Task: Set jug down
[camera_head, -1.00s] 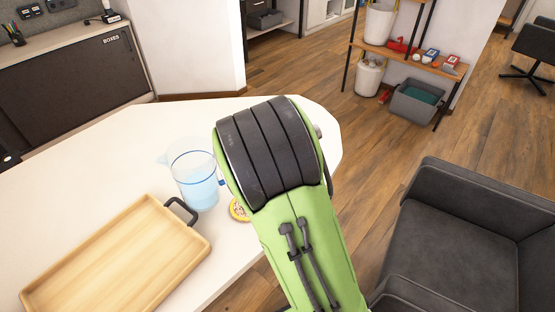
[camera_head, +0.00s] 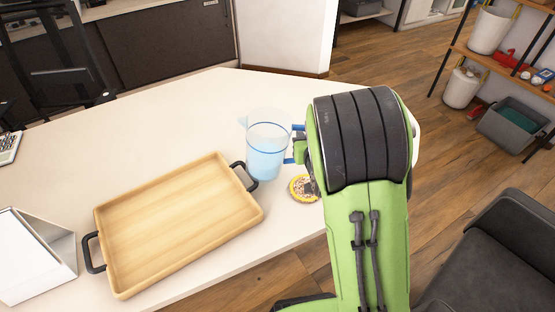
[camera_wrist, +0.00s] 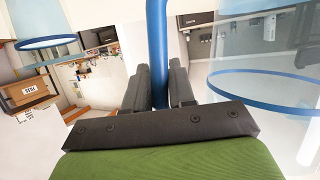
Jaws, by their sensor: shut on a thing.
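The clear jug (camera_head: 266,148) holds pale blue liquid and has blue bands and a blue handle. It is upright over the white table (camera_head: 150,130), just behind the tray's right-hand handle. I cannot tell whether its base touches the table. My gripper (camera_head: 299,150) is at the jug's right side, partly hidden by my arm. In the wrist view, my gripper (camera_wrist: 158,88) is shut on the blue handle (camera_wrist: 157,45), with the clear jug wall (camera_wrist: 265,110) showing beside it.
A wooden tray (camera_head: 180,220) with black handles lies left of the jug. A round patterned coaster (camera_head: 302,188) lies near the table's front edge. A white box-like object (camera_head: 35,255) stands at far left. The table behind the tray is clear. A dark armchair (camera_head: 490,255) is at right.

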